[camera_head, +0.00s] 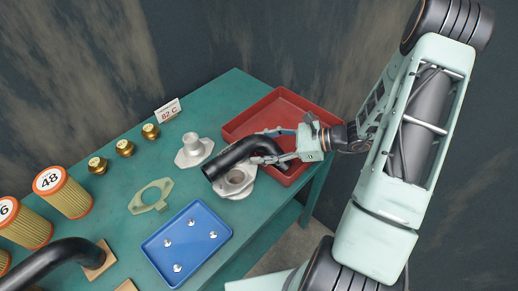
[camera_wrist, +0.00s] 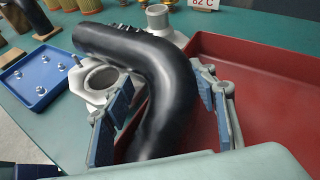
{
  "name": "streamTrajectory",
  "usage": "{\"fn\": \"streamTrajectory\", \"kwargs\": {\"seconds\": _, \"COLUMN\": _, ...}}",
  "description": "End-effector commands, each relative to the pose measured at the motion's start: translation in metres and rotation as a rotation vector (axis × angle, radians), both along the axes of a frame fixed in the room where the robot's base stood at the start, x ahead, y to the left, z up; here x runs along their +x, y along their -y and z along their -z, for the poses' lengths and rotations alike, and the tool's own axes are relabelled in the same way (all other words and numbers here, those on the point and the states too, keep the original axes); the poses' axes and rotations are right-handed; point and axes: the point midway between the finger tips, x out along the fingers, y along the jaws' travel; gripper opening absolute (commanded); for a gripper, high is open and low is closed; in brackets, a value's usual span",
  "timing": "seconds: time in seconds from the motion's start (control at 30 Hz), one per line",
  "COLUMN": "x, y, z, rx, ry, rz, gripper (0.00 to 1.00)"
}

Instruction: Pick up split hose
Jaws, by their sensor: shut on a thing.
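A bent black hose (camera_head: 237,156) is in my gripper (camera_head: 262,146), over the left edge of the red tray. In the wrist view the hose (camera_wrist: 150,52) runs between both blue-padded fingers of the gripper (camera_wrist: 163,88), and its far end points up and left. Small jagged bumps show along its upper edge there; I cannot tell whether they are the split. Its near end is hidden by the gripper. A second black hose (camera_head: 50,257) stands at the lower left by a wooden block.
The red tray (camera_head: 283,98) lies at the green table's (camera_head: 232,90) right side. A metal housing (camera_head: 236,182) sits under the held hose, with another housing (camera_head: 193,150) behind. A blue tray (camera_head: 187,249) holds several small bolts. Orange filters (camera_head: 64,193) and brass parts (camera_head: 124,148) stand left.

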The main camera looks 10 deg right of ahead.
Motion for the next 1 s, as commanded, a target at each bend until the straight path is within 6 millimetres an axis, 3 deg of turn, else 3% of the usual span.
{"fn": "streamTrajectory", "kwargs": {"seconds": 0.03, "x": -0.002, "y": -0.003, "z": -0.002, "rx": 0.005, "ry": -0.002, "rz": -0.007, "gripper": 0.16}}
{"fn": "streamTrajectory", "kwargs": {"seconds": 0.1, "x": -0.002, "y": -0.003, "z": -0.006, "rx": 0.003, "ry": -0.001, "rz": -0.007, "gripper": 0.04}}
{"fn": "streamTrajectory", "kwargs": {"seconds": 0.37, "x": -0.002, "y": -0.003, "z": -0.033, "rx": 0.003, "ry": 0.001, "rz": -0.007, "gripper": 0.04}}
{"fn": "streamTrajectory", "kwargs": {"seconds": 0.83, "x": -0.048, "y": -0.018, "z": -0.09, "rx": 0.002, "ry": 0.001, "rz": -0.004, "gripper": 0.0}}
{"fn": "streamTrajectory", "kwargs": {"seconds": 1.0, "x": -0.085, "y": -0.031, "z": -0.107, "rx": 0.002, "ry": 0.0, "rz": -0.003, "gripper": 0.0}}
